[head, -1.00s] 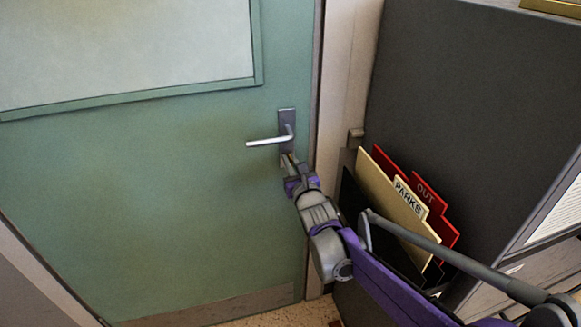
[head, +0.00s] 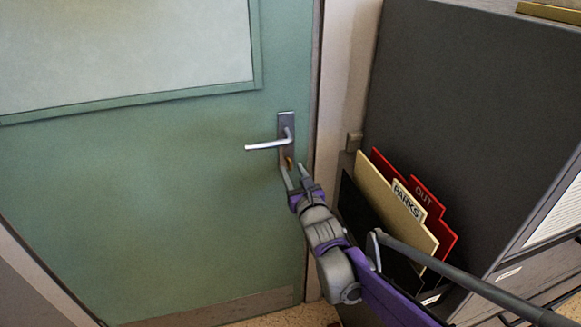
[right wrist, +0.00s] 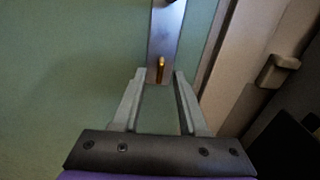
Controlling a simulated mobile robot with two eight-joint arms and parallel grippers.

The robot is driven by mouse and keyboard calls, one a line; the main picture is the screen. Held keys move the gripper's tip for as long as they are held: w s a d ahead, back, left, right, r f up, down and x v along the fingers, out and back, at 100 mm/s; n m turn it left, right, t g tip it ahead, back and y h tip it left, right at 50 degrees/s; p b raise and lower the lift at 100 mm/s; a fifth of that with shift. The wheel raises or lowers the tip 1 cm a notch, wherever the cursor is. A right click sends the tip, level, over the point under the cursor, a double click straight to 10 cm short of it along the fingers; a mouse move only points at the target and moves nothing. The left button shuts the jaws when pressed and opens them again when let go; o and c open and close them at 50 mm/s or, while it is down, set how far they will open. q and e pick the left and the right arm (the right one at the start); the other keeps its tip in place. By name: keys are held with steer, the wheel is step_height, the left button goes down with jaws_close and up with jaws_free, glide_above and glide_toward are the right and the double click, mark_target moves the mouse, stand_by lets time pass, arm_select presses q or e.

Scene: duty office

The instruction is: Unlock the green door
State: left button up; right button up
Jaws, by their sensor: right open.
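The green door (head: 150,200) fills the left of the head view and looks shut. Its silver lever handle (head: 266,145) sits on a grey lock plate (head: 286,128) near the door's right edge. A small brass-coloured piece, which looks like a key in the lock (head: 289,163), sticks out of the plate's lower part. It also shows in the right wrist view (right wrist: 160,69). My right gripper (head: 295,173) is open just below and in front of it. In the right wrist view its fingers (right wrist: 158,76) stand apart on either side below the brass piece, not touching it. My left gripper is not in view.
A dark grey cabinet (head: 450,110) stands right of the door frame (head: 345,80). A holder on its side carries a cream folder marked PARKS (head: 385,195) and a red one marked OUT (head: 428,200), close to my right arm. Speckled floor (head: 290,315) shows below.

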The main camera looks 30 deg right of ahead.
steer(key=v, duration=0.5)
steer(key=shift+s+p, duration=0.15)
steer(key=shift+p, duration=0.15)
